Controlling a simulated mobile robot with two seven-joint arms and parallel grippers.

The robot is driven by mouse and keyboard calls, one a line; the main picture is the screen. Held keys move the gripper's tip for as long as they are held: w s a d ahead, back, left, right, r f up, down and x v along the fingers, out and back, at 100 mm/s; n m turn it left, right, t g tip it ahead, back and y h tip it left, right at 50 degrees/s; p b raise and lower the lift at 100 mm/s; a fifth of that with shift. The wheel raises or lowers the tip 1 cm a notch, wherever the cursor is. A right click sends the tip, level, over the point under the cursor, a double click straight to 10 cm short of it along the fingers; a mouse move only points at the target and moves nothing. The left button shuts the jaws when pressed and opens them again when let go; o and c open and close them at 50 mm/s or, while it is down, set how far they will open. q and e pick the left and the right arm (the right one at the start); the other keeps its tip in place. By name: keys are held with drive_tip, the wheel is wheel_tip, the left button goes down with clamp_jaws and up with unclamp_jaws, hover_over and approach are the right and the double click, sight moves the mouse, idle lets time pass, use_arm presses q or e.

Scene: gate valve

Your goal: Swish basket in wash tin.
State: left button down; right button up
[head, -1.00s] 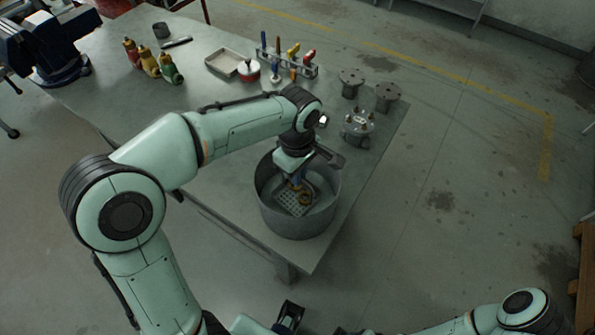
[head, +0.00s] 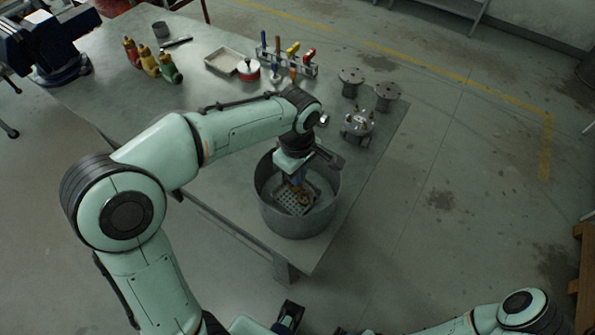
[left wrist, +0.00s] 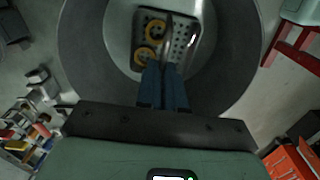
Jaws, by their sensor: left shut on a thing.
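The wash tin (head: 300,228) is a round, deep grey metal tub near the front right edge of the bench. The basket (left wrist: 183,52) is a perforated metal tray with yellow-brass rings (left wrist: 150,36) in it, and it is inside the tin. My left gripper (head: 297,184) points down into the tin. In the left wrist view its blue fingers (left wrist: 164,68) are shut on the basket's thin upright handle (left wrist: 168,32). The basket also shows in the head view (head: 288,205), partly hidden by the gripper. Whether it touches the tin's bottom I cannot tell. My right gripper is not clearly visible.
A flanged metal part with studs (head: 357,128) and two grey flanged pieces (head: 388,92) stand behind the tin. A tool rack (head: 300,68), a shallow tray (head: 222,62) and coloured bottles (head: 150,62) are farther back. The bench left of the tin is clear.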

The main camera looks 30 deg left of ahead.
use_arm(q)
drive_tip(key=shift+r, duration=0.2)
drive_tip(key=shift+r+p, duration=0.5)
drive_tip(key=shift+p, duration=0.05)
drive_tip(key=shift+f, duration=0.2)
drive_tip(key=shift+f+b, duration=0.45)
drive_tip(key=shift+r, duration=0.1)
drive_tip(key=shift+r+p, duration=0.6)
